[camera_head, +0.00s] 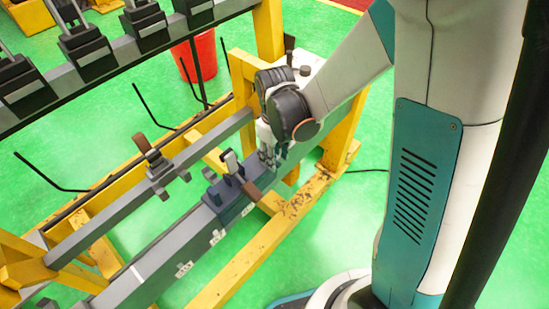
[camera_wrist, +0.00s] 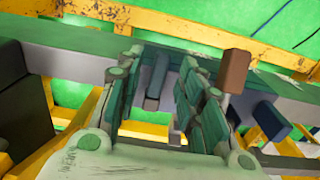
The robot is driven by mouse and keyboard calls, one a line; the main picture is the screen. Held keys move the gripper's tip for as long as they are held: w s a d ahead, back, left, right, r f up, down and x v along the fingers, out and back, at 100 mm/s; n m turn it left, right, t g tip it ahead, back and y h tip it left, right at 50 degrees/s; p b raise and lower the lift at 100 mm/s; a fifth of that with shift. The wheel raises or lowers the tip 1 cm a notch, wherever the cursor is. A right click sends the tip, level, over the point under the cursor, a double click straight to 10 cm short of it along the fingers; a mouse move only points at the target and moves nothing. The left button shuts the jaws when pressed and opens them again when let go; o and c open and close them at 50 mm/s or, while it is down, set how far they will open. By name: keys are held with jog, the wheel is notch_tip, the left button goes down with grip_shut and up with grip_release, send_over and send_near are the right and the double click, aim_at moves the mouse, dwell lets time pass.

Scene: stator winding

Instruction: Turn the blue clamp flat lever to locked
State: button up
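The dark blue clamp (camera_head: 230,197) sits on the grey rail, just left of and below my gripper in the head view. A short lever with a pale flat face (camera_head: 231,162) stands up from it. A brown handle (camera_head: 252,190) lies at its right side. My gripper (camera_head: 268,160) points down beside the clamp. In the wrist view my gripper (camera_wrist: 160,62) is open, its two green-grey fingers apart. A narrow grey bar (camera_wrist: 156,82) shows between them; I cannot tell whether it touches either finger. A brown block (camera_wrist: 236,70) stands right of the fingers.
A second clamp with a brown handle (camera_head: 145,145) sits on the parallel rail to the left. A yellow frame (camera_head: 265,235) surrounds the rails. A red bin (camera_head: 204,56) stands behind. Black hooked rods (camera_head: 50,172) stick out on the left.

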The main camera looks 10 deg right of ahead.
jog(key=shift+f, duration=0.6)
grip_shut()
